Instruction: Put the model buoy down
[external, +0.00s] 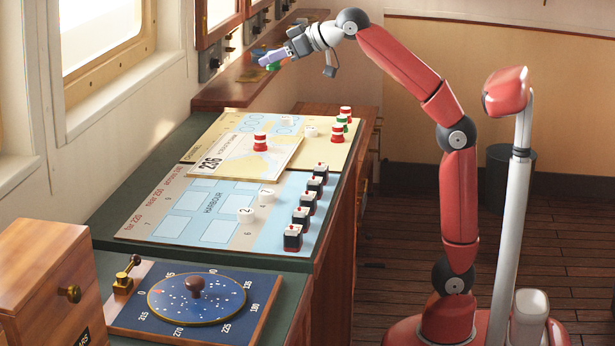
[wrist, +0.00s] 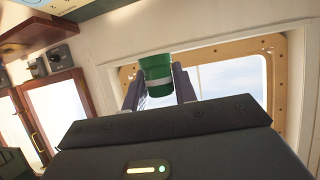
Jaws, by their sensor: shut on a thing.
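My gripper (external: 268,60) is raised at the far end of the chart table, over the far end of the charts and near the wall shelf, in the external view. It is shut on a green model buoy with a white band (wrist: 157,72), which sits between both fingers in the wrist view. In the external view the held buoy (external: 272,66) is small and partly hidden by the fingers. It is in the air, apart from the charts. Other model buoys stand on the yellow chart (external: 225,124): a red and white one (external: 260,141) and several at its right edge (external: 337,136).
The blue harbour chart (external: 190,228) lies nearer, with a row of dark model boats (external: 293,238) along its right side and white numbered markers (external: 245,215). A compass board (external: 145,322) and wooden box (external: 30,260) are in front. A wooden shelf (external: 225,95) runs along the window wall.

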